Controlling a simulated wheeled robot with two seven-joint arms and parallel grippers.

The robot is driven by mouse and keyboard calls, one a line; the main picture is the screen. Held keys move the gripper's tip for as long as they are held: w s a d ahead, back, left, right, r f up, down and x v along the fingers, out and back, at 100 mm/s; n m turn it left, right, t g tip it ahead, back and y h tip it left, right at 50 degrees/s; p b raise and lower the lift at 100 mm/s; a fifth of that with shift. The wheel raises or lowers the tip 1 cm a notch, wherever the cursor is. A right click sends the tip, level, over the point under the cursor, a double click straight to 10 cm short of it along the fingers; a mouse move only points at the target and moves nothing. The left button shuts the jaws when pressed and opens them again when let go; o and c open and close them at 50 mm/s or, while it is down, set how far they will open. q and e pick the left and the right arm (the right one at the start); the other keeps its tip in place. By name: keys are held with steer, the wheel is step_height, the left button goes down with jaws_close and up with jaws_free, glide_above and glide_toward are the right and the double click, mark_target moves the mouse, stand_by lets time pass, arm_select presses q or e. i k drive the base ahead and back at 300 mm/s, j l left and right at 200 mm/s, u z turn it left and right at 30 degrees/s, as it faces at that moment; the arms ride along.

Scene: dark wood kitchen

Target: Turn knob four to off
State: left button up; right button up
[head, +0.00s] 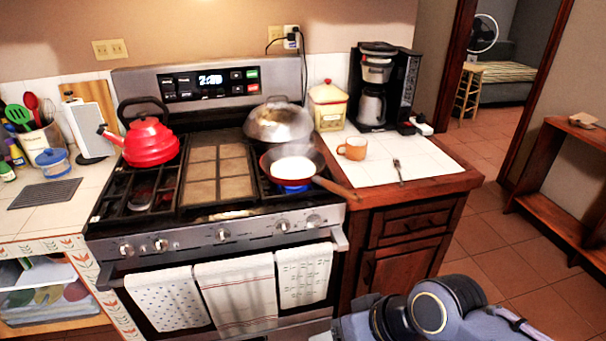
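The stove (200,275) has a row of several round silver knobs on its front panel. Counting from the left, knob four (283,226) is right of the middle knob (223,235) and beside the rightmost knob (313,220). Its pointer setting is too small to read. A blue flame (291,188) glows under the frying pan (292,166) at the front right burner. Part of my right arm (440,308) shows at the bottom right, well away from the knobs. Neither gripper is in view.
The pan's wooden handle (335,187) sticks out to the right past the stove edge. Towels (235,295) hang on the oven handle below the knobs. Floor at right is free.

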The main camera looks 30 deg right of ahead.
mark_target(314, 221)
steer(key=i+j+z, duration=0.15)
steer(key=i+z, duration=0.3)
steer(key=i, duration=0.45)
